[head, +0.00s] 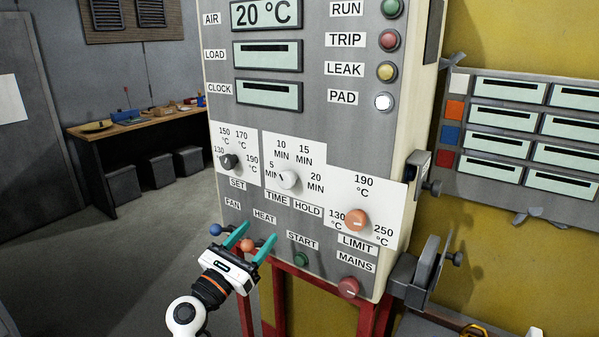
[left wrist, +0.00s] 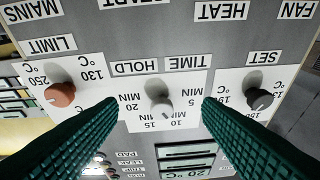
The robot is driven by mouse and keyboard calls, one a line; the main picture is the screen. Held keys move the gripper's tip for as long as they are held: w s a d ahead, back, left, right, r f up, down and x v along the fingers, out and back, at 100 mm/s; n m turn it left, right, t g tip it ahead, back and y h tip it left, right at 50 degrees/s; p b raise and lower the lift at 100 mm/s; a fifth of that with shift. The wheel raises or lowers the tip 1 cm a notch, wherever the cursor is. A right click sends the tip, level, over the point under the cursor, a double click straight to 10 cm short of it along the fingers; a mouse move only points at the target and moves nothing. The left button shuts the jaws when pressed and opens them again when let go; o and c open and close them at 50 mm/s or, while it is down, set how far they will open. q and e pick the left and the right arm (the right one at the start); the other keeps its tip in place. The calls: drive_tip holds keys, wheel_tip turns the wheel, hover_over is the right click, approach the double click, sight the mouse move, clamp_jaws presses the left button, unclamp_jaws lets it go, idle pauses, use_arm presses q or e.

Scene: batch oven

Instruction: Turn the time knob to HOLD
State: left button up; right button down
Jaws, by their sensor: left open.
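The time knob (head: 289,179) is a pale knob on a white plate on the grey oven panel, with 5, 10, 15 and 20 MIN marks around it. TIME and HOLD labels (head: 308,208) are just below. It also shows upside down in the left wrist view (left wrist: 160,103), lined up between the fingers; its pointer seems to face between 10 and 15 MIN. My left gripper (head: 255,236) is open, with teal fingers. In the head view it is below and left of the knob, apart from it. My right gripper is not in view.
The dark SET knob (head: 229,161) is left of the time knob and the orange LIMIT knob (head: 357,219) right. The blue FAN ball (head: 215,230) and orange HEAT ball (head: 247,245) appear beside my fingers. Below are the green START button (head: 302,259) and red MAINS knob (head: 348,287).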

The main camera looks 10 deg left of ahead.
sight(283, 184)
use_arm(q)
drive_tip(key=shift+n+t+h, duration=0.4)
drive_tip(key=w+d+r+p, duration=0.1)
drive_tip(key=w+r, duration=0.1)
drive_tip(key=w+d+r+p, duration=0.1)
drive_tip(key=w+r, duration=0.2)
drive_tip(key=w+d+r+p, duration=0.1)
drive_tip(key=w+r, duration=0.1)
drive_tip(key=w, duration=0.1)
drive_tip(key=shift+r+p, duration=0.3)
drive_tip(key=shift+p, duration=0.05)
drive_tip(key=shift+w+d+r, duration=0.15)
drive_tip(key=shift+w, duration=0.6)
drive_tip(key=c, duration=1)
